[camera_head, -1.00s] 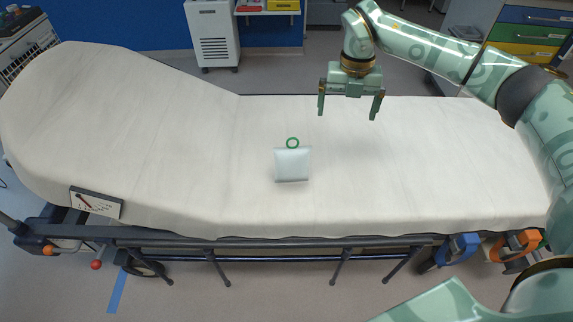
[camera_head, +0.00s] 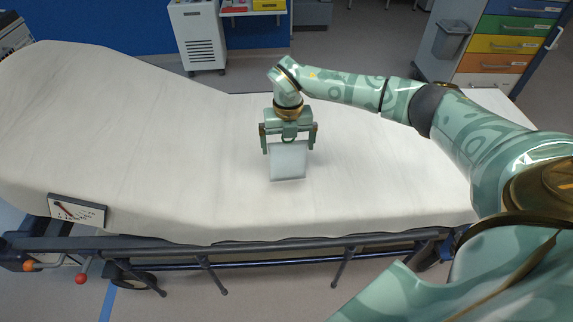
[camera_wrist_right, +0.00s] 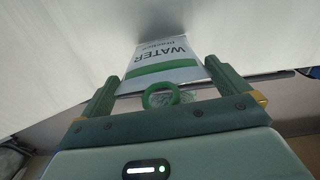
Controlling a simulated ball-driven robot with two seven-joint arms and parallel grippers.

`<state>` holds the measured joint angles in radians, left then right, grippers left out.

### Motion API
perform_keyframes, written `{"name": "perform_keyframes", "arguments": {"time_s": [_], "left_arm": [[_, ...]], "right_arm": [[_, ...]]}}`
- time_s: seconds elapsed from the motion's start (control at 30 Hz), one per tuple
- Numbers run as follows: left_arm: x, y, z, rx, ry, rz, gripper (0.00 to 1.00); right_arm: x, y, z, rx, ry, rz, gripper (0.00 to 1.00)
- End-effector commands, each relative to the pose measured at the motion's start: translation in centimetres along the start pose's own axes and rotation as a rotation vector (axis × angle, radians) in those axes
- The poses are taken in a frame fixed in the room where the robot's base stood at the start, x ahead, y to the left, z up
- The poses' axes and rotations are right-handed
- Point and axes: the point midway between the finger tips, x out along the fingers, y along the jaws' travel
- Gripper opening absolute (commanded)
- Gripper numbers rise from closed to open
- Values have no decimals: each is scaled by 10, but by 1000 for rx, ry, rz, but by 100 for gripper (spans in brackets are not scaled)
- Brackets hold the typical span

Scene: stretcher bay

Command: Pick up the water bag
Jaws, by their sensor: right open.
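The water bag (camera_head: 288,165) is a pale, flat pouch on the white stretcher mattress (camera_head: 180,150), with a green ring at its top edge. In the right wrist view the bag (camera_wrist_right: 165,62) shows the word WATER, a green band and the green ring (camera_wrist_right: 160,95) close to the gripper's palm. My right gripper (camera_head: 289,150) is open, with one finger on each side of the bag's upper part. It does not appear closed on the bag; finger contact cannot be told. My left gripper is not in view.
A dark rail (camera_head: 240,246) runs along the stretcher's near edge. A small sign (camera_head: 77,211) hangs at its near left. A white wheeled unit (camera_head: 199,35) and a cabinet with coloured drawers (camera_head: 510,45) stand behind. The mattress around the bag is clear.

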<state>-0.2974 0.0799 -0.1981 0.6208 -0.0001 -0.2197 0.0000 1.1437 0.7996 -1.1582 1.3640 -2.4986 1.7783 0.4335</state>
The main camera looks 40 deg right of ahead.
Motion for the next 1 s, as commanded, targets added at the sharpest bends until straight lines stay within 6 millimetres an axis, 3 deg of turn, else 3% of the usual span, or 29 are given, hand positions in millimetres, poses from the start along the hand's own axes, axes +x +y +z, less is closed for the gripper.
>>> {"name": "perform_keyframes", "arguments": {"time_s": [0.07, 0.27, 0.47, 0.77, 1.0], "left_arm": [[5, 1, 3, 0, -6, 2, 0], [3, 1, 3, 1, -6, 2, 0], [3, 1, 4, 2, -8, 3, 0], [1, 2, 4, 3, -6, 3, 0], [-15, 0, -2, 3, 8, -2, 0]], "right_arm": [[11, 0, 0, 1, 2, -1, 100], [9, 0, 0, 1, -2, 0, 100], [9, 0, 0, 1, -2, 0, 47], [5, 0, 1, 1, -3, 1, 46], [-30, 0, 2, 0, -9, 4, 46]]}}
